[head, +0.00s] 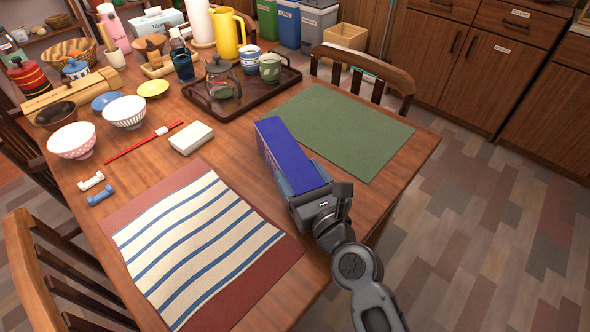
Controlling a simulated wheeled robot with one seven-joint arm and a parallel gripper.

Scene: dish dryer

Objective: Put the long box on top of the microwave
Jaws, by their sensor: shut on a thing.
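The long box (284,146) is blue and lies lengthwise at the right part of the wooden table, between the striped mat and the green mat. My gripper (312,186) is shut on its near end, with the fingers on either side of the box. The far end of the box points away from me. I cannot tell whether the box rests on the table or is just above it. No microwave is in view.
A striped placemat (190,240) lies at the left and a green mat (345,130) at the right. A dark tray (262,98) holds a glass teapot (221,80) and cups. Bowls (72,141) stand at the left. A chair (365,72) stands behind the table's right end. Floor at right is clear.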

